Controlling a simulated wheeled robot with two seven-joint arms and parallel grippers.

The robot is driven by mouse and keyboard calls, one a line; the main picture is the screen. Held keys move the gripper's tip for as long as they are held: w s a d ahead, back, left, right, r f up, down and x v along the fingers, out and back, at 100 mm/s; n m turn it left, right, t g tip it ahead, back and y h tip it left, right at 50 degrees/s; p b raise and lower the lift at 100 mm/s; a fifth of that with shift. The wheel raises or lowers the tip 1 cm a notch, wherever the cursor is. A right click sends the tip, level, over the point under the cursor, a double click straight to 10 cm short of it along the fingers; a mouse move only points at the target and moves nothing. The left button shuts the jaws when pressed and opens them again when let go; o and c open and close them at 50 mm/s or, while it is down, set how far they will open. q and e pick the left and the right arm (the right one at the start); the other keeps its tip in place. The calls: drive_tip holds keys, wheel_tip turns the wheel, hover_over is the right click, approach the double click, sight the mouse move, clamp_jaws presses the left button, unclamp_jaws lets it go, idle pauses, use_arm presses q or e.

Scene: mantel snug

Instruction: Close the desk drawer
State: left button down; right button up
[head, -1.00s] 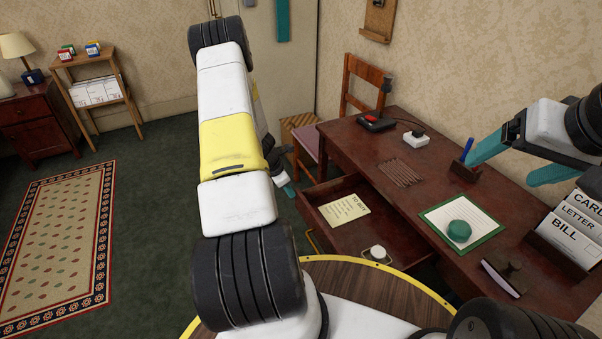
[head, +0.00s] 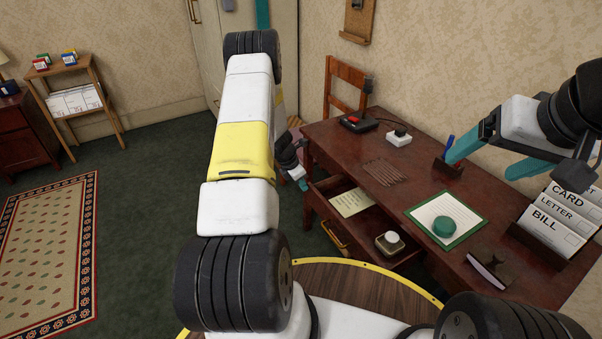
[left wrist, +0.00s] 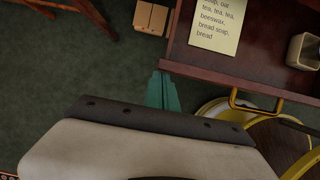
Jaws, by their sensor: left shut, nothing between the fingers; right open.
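The desk drawer (head: 372,231) sticks out of the dark wooden desk (head: 400,157), partly open. Its front carries a brass handle (head: 335,234), also seen in the left wrist view (left wrist: 255,107). Inside lie a yellow list (head: 350,203) and a pale jar (head: 390,241). My left gripper (head: 302,184) is shut and empty at the far corner of the drawer front. In the left wrist view its teal fingers (left wrist: 162,92) are close beside that corner; I cannot tell whether they touch. My right gripper (head: 495,160) is open and empty above the desk's right side.
A green-edged pad with a green round object (head: 443,227), a pen holder (head: 448,167), a letter rack (head: 548,228) and a stamp-like rocker (head: 487,270) stand on the desk. A chair (head: 345,90) is behind it. Open carpet lies left, with a rug (head: 48,250).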

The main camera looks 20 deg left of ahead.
use_arm(q)
drive_tip(key=w+d, duration=0.4)
drive_tip(key=w, duration=0.1)
drive_tip(key=w+d, duration=0.4)
drive_tip(key=shift+w+d, duration=0.3)
drive_tip(key=shift+w, duration=0.05)
